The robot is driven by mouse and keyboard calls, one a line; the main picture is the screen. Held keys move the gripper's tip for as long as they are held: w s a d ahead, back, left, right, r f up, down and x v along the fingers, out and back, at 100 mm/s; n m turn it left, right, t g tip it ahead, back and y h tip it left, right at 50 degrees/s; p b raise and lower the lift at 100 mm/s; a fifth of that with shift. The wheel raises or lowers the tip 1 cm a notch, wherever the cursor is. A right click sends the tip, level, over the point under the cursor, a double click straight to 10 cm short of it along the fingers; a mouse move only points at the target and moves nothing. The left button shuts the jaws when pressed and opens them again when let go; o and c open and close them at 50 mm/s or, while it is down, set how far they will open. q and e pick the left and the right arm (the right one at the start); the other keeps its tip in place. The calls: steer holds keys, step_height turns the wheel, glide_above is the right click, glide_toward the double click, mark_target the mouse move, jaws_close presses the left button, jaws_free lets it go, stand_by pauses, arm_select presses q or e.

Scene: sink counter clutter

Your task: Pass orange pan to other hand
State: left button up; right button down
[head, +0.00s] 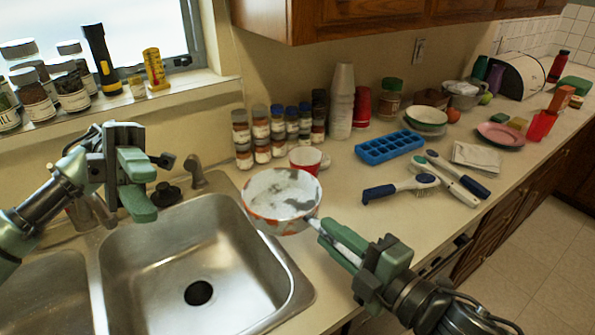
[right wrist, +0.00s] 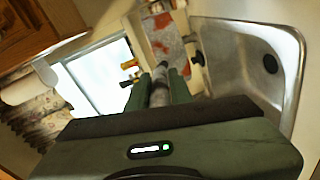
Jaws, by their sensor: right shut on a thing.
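The orange pan (head: 281,198) has a pale, grey-speckled inside and an orange and white outside. It is over the right edge of the sink, in front of a red and white cup. My right gripper (head: 338,240) is shut on its handle from the lower right. In the right wrist view the handle (right wrist: 160,88) lies between the green fingers, with the orange pan body (right wrist: 168,45) beyond. My left gripper (head: 138,186) is open and empty above the left part of the sink, apart from the pan.
The steel sink (head: 165,265) lies below, with its faucet (head: 195,172) behind. Several spice jars (head: 262,135) stand against the wall. A blue ice tray (head: 390,147) and brushes (head: 450,178) lie to the right. The space between my left gripper and the pan is mostly free.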

arm_select(q)
steer(key=d+f+m+t+y, duration=0.3)
steer(key=d+f+y, duration=0.2)
steer(key=d, duration=0.3)
arm_select(e)
steer(key=shift+r, duration=0.15)
steer(key=shift+s+d, duration=0.1)
arm_select(q)
steer(key=m+t+y, duration=0.5)
steer(key=t+y, duration=0.5)
steer(key=t, duration=0.3)
glide_toward(295, 218)
steer(key=f, duration=0.3)
steer(key=w+f, duration=0.1)
steer(key=f, duration=0.7)
steer(key=shift+w+a, duration=0.1)
steer(key=shift+w, duration=0.05)
steer(key=shift+r, duration=0.1)
